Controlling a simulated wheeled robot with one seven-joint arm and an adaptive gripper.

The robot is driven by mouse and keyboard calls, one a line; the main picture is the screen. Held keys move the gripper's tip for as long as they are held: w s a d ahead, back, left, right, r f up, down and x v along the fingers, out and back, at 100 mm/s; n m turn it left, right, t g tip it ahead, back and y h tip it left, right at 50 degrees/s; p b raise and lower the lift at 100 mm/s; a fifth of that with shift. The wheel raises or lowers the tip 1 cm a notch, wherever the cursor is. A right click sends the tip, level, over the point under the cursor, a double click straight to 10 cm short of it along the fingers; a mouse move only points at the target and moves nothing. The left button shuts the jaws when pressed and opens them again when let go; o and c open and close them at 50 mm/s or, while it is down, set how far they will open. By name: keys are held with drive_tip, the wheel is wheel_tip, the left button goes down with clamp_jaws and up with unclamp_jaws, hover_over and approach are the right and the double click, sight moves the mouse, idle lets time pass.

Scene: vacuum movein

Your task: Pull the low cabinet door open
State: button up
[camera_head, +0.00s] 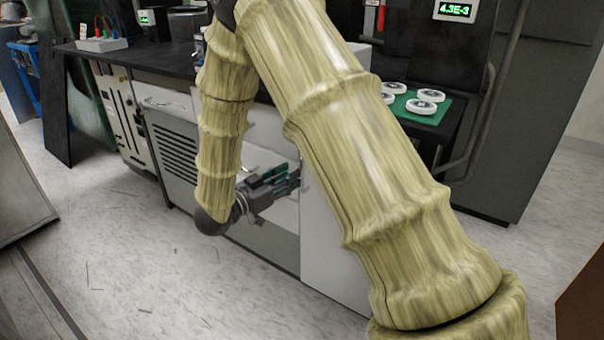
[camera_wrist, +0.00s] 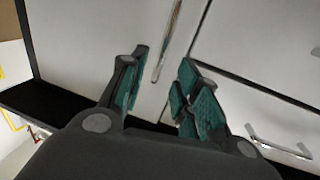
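The low cabinet's pale door front (camera_wrist: 90,38) fills much of the wrist view, with a dark seam to the right of its handle. The door's slim metal bar handle (camera_wrist: 168,40) runs lengthwise, its near end between my fingertips in the picture. My gripper (camera_wrist: 163,62) is open, with its teal-padded fingers on either side of that handle. Whether the pads touch the handle cannot be told. In the head view my gripper (camera_head: 284,178) is low, close against the white cabinet front (camera_head: 285,212). My fingers hide part of the front there, and the door looks shut.
A second bar handle (camera_wrist: 280,146) shows on the neighbouring front in the wrist view. A vented cabinet front (camera_head: 175,150) stands left of my gripper. The dark worktop (camera_head: 150,62) is above. White round parts lie on a green mat (camera_head: 432,113). The floor (camera_head: 150,260) in front is clear.

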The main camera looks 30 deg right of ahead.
sight(302, 189)
drive_tip(key=shift+w+d+b, duration=0.2)
drive_tip(key=shift+d+b, duration=0.05)
drive_tip(key=shift+d, duration=0.75)
drive_tip(key=shift+w+d+b, duration=0.15)
drive_tip(key=shift+d+b, duration=0.1)
drive_tip(key=shift+d, duration=0.7)
drive_tip(key=shift+w+d+b, duration=0.2)
drive_tip(key=shift+d+b, duration=0.05)
drive_tip(key=shift+d, duration=0.75)
drive_tip(key=shift+c, duration=0.2)
clamp_jaws()
